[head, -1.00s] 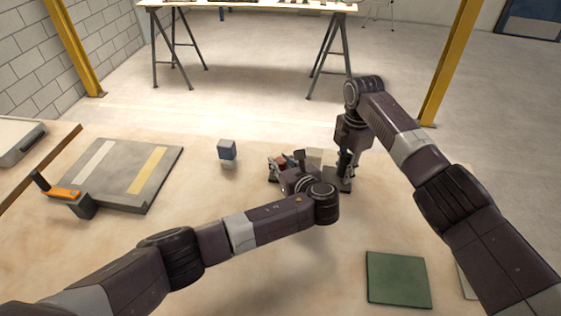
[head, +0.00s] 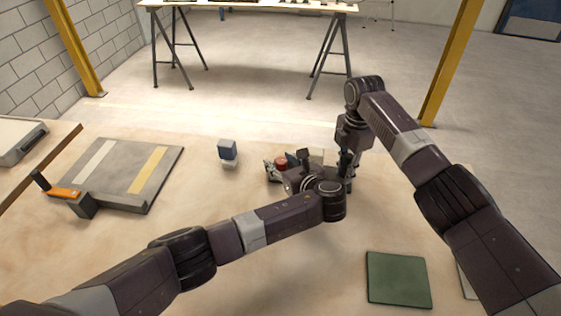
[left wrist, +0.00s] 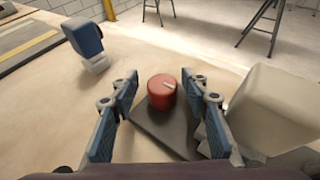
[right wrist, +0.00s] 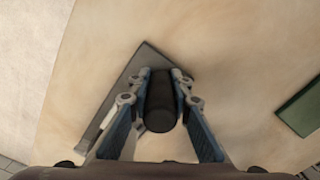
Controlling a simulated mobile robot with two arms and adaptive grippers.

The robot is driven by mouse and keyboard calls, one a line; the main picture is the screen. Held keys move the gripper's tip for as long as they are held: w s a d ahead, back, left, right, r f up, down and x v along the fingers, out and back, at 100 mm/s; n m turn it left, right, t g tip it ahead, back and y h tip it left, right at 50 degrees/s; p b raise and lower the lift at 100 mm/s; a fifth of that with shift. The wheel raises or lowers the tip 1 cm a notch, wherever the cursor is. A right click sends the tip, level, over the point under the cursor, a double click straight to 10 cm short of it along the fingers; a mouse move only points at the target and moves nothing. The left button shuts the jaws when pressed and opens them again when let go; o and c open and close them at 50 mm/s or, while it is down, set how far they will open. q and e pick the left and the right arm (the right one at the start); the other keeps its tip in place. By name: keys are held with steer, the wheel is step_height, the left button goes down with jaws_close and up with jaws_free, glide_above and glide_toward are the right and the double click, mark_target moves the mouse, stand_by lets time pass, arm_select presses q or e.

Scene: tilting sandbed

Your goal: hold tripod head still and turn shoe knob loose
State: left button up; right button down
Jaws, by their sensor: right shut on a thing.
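The red shoe knob (left wrist: 162,92), a short cylinder with a pale mark on top, shows between the fingers of my left gripper (left wrist: 160,88). These fingers are open, with a gap on both sides of the knob. The knob also shows in the head view (head: 281,162). The tripod head's pale block (left wrist: 270,108) stands right of the knob, above a dark base plate (left wrist: 165,130). My right gripper (right wrist: 160,82) is shut on a black upright handle (right wrist: 161,105). In the head view my left arm hides part of the tripod head.
A grey slab (head: 120,172) with white and yellow strips lies at the left, beside an orange-handled block (head: 70,195). A small blue-topped block (head: 227,152) stands left of the tripod head. A green mat (head: 398,280) lies at front right. The sand-coloured surface between is clear.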

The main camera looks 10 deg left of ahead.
stand_by(0.3)
arm_select(q)
steer(key=m+t+h, duration=0.1)
steer(key=m+h, duration=0.2)
steer(key=shift+a, duration=0.1)
steer(key=m+t+h, duration=0.1)
steer(key=m+h, duration=0.2)
steer(key=h, duration=0.1)
steer(key=shift+m, duration=0.3)
steer(key=m+g+h, duration=0.1)
steer(key=m+h, duration=0.1)
steer(key=h, duration=0.1)
steer(key=m+h, duration=0.3)
steer(key=shift+m+g+h, duration=0.3)
steer(key=shift+g, duration=0.1)
steer(key=shift+s+a+r+m+h, duration=0.1)
steer(key=shift+s+m+h, duration=0.15)
steer(key=shift+m+h, duration=0.05)
steer(key=v, duration=1.1)
steer(key=shift+s+a+r, duration=0.15)
steer(key=shift+s+r, duration=0.05)
steer(key=shift+r, duration=0.05)
steer(key=s+d+r+m+g+h, duration=0.1)
steer(key=d+r+m+g+h, duration=0.5)
steer(key=d+r, duration=0.4)
steer(key=shift+d+m+g, duration=0.8)
steer(key=shift+d+g, duration=0.1)
steer(key=shift+d, duration=2.3)
